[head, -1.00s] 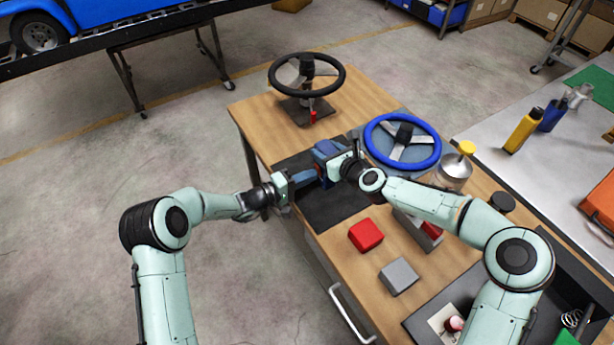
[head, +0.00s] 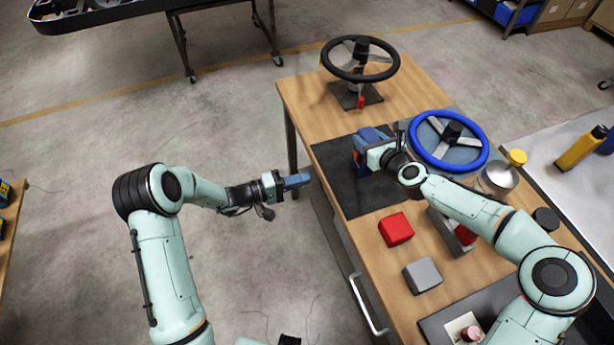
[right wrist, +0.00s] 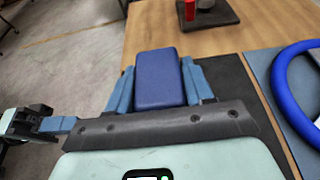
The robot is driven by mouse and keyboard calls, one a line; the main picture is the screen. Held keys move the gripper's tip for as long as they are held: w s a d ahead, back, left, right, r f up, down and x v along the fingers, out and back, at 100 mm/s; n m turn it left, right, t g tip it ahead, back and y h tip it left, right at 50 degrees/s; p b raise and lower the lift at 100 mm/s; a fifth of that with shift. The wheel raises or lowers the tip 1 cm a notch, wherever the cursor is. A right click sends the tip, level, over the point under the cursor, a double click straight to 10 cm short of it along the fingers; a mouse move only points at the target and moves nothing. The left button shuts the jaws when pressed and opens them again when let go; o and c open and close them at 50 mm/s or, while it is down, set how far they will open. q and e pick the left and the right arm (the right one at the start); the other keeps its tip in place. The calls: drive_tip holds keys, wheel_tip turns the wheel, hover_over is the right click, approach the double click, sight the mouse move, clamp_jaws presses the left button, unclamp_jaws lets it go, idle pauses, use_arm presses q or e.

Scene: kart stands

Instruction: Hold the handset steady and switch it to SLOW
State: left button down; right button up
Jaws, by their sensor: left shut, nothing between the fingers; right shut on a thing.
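The handset is a blue block (right wrist: 159,78) between the two blue fingers of my right gripper (right wrist: 157,92) in the right wrist view. In the head view the handset (head: 368,137) is over the black mat (head: 337,172), and my right gripper (head: 376,153) is shut on it. I cannot tell whether it touches the mat. Its switch and any SLOW marking are not visible. My left gripper (head: 305,180) is shut and empty, off the table's left edge and apart from the handset. It also shows at the left of the right wrist view (right wrist: 70,124).
A black steering wheel (head: 360,60) on a stand is at the table's far end. A blue steering wheel (head: 447,141) lies right of the mat. A red block (head: 396,229) and a grey block (head: 423,275) are nearer.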

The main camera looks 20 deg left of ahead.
drive_tip(key=o, duration=1.3)
